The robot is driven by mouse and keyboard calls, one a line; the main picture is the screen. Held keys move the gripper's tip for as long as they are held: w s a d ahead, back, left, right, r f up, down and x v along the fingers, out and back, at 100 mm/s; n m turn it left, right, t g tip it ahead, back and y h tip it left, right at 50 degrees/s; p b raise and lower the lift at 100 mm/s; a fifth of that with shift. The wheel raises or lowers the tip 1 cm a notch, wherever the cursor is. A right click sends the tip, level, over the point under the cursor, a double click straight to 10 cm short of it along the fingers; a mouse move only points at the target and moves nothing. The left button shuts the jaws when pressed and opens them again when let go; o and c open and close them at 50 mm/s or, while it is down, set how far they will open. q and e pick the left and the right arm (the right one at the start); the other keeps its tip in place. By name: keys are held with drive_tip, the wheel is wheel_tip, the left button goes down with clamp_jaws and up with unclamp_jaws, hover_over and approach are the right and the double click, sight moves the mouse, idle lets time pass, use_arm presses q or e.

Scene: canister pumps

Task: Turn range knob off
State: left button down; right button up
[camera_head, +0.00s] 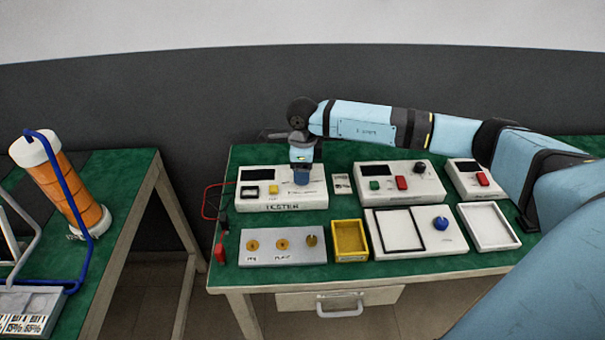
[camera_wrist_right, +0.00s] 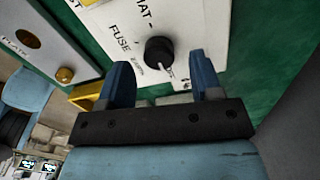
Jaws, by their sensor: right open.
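The range knob (camera_wrist_right: 158,52) is black and round with a pale mark on its lower side. In the head view my right gripper (camera_head: 301,177) points down over the right part of the white tester (camera_head: 295,203) and hides the knob there. My left gripper is not in view.
A second white device (camera_head: 395,191) with a black knob, green button and red button stands to the right. In front are a grey plate (camera_head: 283,258) with brass discs, a yellow tray (camera_head: 350,254) and a white tray (camera_head: 489,244). Red leads (camera_head: 207,203) hang at the tester's left.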

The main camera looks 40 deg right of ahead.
wheel_tip(320, 180, up, 12)
idle(0.3)
drive_tip(key=shift+w+f, duration=0.1)
drive_tip(key=shift+f, duration=0.05)
